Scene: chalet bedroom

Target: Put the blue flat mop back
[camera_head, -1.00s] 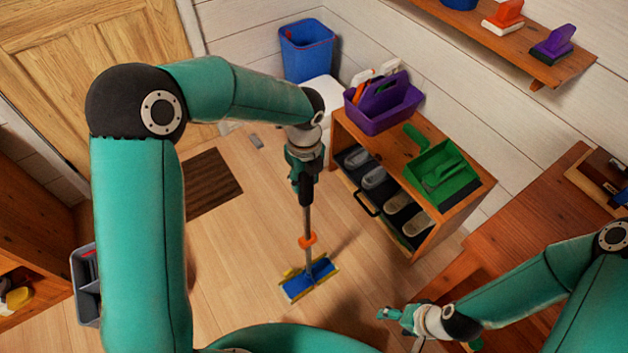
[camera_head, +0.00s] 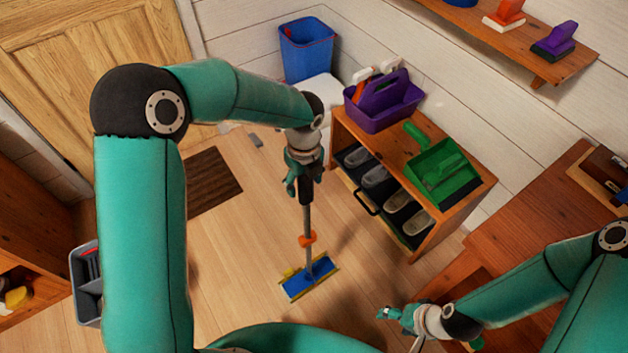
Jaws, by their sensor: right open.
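The blue flat mop (camera_head: 322,269) stands near upright on the wooden floor in the middle of the head view. It has a blue pad with yellow edges, an orange collar (camera_head: 307,239) and a grey pole with a dark grip at its top. My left gripper (camera_head: 305,184) is at the top of the pole, its fingers around or beside the dark grip. At this size I cannot tell whether they press on it. My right gripper (camera_head: 384,314) is open and empty, low in the view, to the right of the mop head and apart from it.
A wooden shoe rack (camera_head: 452,220) stands right of the mop, with a purple caddy (camera_head: 382,112) and green dustpan (camera_head: 440,172) on top. A blue bin (camera_head: 306,50) is behind. A grey divided caddy (camera_head: 88,300) is at left, a brown mat (camera_head: 212,183) on the floor.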

